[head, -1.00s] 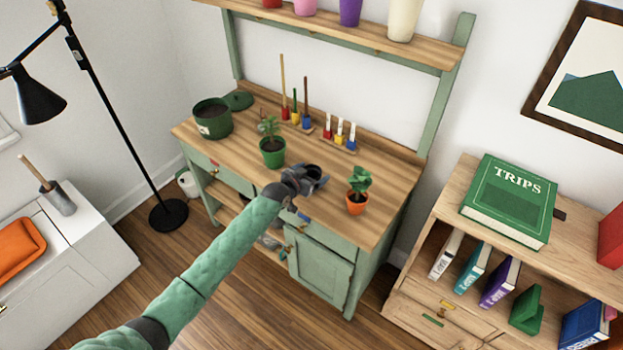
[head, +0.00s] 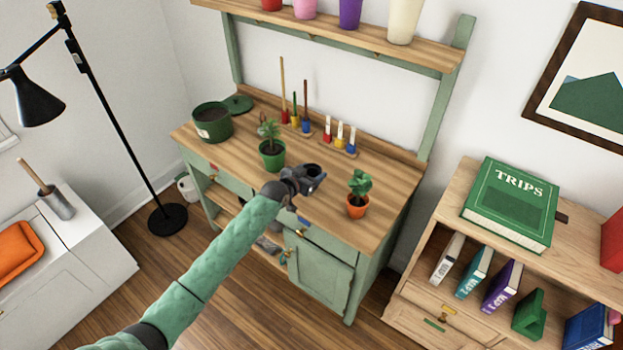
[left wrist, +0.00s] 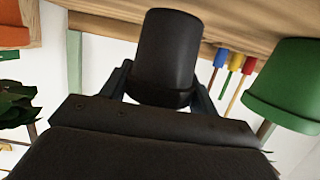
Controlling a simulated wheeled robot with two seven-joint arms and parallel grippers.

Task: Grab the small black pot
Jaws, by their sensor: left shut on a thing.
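The small black pot (left wrist: 168,55) sits between the two fingers of my left gripper in the left wrist view, and the gripper is shut on it. In the head view the pot (head: 313,170) shows as a dark round rim at the end of my left gripper (head: 308,181). The gripper is over the wooden top of the green potting bench (head: 385,224), between two potted plants. Whether the pot still touches the bench top is hard to tell. My right gripper is in neither view.
A green pot with a plant (head: 272,156) stands left of the gripper, and an orange pot with a plant (head: 356,206) stands right. A large green pot (head: 212,124) is at the back left. Small tools in colored holders (head: 340,142) stand behind.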

